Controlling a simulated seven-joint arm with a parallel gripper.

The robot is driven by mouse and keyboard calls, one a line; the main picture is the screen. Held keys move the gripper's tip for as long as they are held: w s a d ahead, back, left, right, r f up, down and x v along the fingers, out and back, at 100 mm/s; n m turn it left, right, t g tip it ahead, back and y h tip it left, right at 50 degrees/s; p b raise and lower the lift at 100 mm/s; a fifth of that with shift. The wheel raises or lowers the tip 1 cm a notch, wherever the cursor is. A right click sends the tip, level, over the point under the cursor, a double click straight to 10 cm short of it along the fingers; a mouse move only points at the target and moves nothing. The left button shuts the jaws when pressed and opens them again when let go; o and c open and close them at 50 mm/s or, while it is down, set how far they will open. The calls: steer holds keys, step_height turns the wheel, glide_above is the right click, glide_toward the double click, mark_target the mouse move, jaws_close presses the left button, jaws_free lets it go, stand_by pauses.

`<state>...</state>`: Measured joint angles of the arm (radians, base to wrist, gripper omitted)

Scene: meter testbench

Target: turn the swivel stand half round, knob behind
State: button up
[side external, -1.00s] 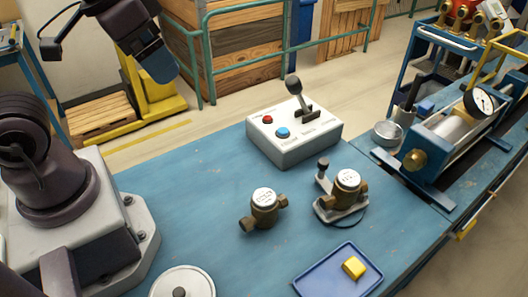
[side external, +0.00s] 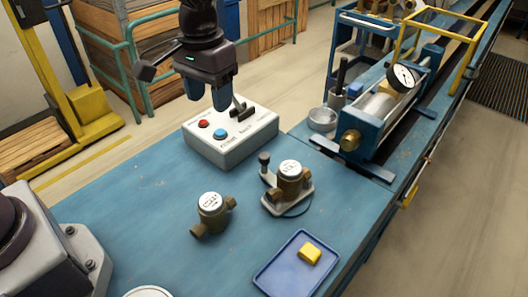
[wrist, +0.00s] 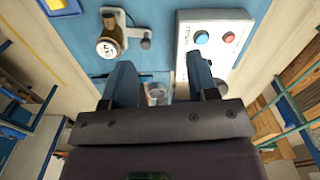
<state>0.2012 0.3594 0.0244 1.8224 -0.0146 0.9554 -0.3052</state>
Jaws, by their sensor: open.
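The swivel stand (side external: 299,201) is a small light grey plate on the blue bench, bearing a brass meter (side external: 291,178) with a white dial. Its dark knob (side external: 264,158) stands upright at the back left of the plate, on the side towards the control box. In the wrist view the meter (wrist: 109,46) is at upper left, with the knob (wrist: 146,43) to its right. My gripper (side external: 207,100) is open and empty, pointing down in front of the control box in the side view, well above the bench and apart from the stand.
The white control box (side external: 240,145) has a red button, a blue button and a dark lever, partly hidden by my gripper. A second brass meter (side external: 212,213) stands left of the stand. A blue tray (side external: 270,283) holds a yellow block (side external: 310,252). A gauge rig (side external: 383,110) stands right.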

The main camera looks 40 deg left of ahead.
mark_target(264, 155)
steer(key=w+d+f+n, duration=0.4)
steer(key=w+f+n, duration=0.15)
steer(key=w, duration=0.45)
step_height(264, 155, down, 13)
steer(key=shift+s+f, duration=0.1)
steer(key=shift+s, duration=0.05)
